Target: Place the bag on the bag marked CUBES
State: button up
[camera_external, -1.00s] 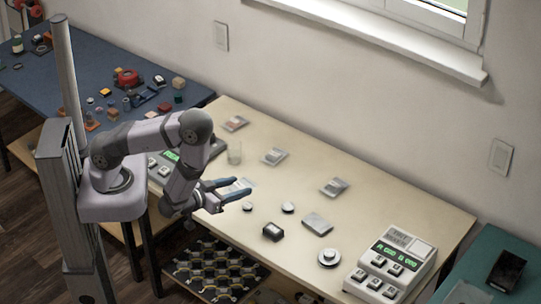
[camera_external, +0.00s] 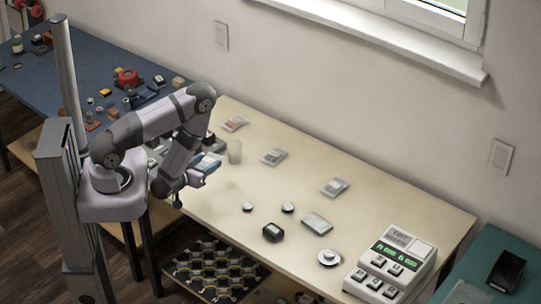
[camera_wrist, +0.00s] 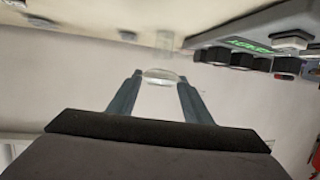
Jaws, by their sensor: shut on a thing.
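My gripper (camera_external: 208,164) is above the left end of the cream table, beside the glass. It is shut on a small clear bag (camera_wrist: 163,76), whose edge shows between the two fingertips (camera_wrist: 158,82) in the wrist view. Most of that bag is hidden. Several flat bags lie apart on the table: one with a reddish label (camera_external: 234,123) at the back left, one near the middle (camera_external: 274,156), one farther right (camera_external: 335,187) and a greyish one (camera_external: 317,223) nearer the front. Their markings are too small to read, so I cannot tell which says CUBES.
A clear glass (camera_external: 235,152) stands close to my gripper and shows in the wrist view (camera_wrist: 165,41). A device with a green display (camera_wrist: 248,46) is nearby. Round discs (camera_external: 329,258), a dark block (camera_external: 273,232) and a keypad device (camera_external: 391,262) occupy the front right.

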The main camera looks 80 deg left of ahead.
jog(key=b, duration=0.3)
send_over(208, 192)
notch_tip(208, 192, down, 5)
jog(key=shift+f, duration=0.2)
jog(key=shift+w+f, duration=0.1)
jog(key=shift+f, duration=0.1)
jog(key=shift+f+p, duration=0.35)
jog(key=shift+f, duration=1.55)
jog(key=shift+f, duration=0.2)
jog(key=o, duration=1.1)
jog(key=shift+c, duration=0.2)
